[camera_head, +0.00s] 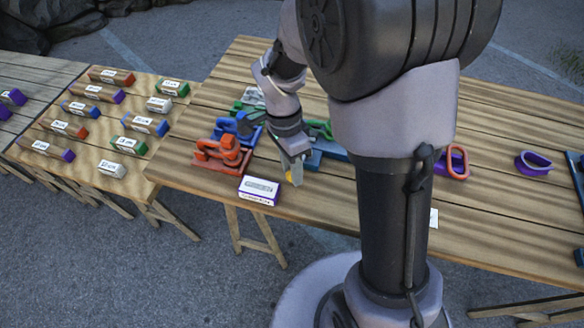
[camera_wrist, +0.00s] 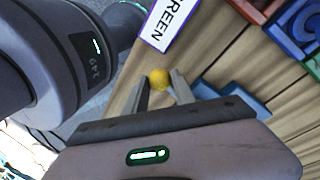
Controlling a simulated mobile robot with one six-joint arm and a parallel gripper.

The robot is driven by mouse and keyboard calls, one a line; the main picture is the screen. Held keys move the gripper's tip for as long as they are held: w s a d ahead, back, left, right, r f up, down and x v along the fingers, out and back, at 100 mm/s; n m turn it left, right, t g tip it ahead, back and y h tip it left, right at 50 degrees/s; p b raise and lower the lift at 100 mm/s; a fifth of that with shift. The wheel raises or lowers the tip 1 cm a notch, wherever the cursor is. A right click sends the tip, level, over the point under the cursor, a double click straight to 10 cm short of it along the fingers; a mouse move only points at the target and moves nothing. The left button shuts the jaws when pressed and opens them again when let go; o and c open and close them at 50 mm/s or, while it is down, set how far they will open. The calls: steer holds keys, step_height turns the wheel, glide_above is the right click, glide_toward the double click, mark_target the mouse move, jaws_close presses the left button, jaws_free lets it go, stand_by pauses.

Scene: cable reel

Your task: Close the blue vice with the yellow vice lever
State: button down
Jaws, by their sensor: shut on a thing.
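My gripper (camera_head: 293,175) is low over the front edge of the wooden table and is shut on the yellow lever. Only the yellow rounded end of the lever (camera_wrist: 158,78) shows between the fingertips in the wrist view. A little yellow also shows at the fingertips in the head view. A blue vice-like part (camera_head: 332,150) lies just right of my gripper, partly behind my arm. It also shows right of the fingers in the wrist view (camera_wrist: 247,98). How far apart its jaws are is hidden.
A white and purple box (camera_head: 260,190) stands just left of my gripper. Red (camera_head: 222,155) and blue (camera_head: 240,125) clamp-like parts lie further left. Red (camera_head: 457,162) and purple (camera_head: 533,163) rings lie to the right. A side table (camera_head: 90,150) holds several labelled blocks.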

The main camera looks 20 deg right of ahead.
steer(key=c, duration=1.1)
jaws_free()
steer(key=shift+w+d, duration=0.1)
steer(key=shift+d, duration=0.05)
steer(key=shift+o, duration=0.2)
steer(key=w+r+p, duration=0.3)
steer(key=r+p, duration=0.4)
steer(key=r, duration=1)
steer(key=shift+a, duration=0.4)
steer(key=shift+w, duration=0.1)
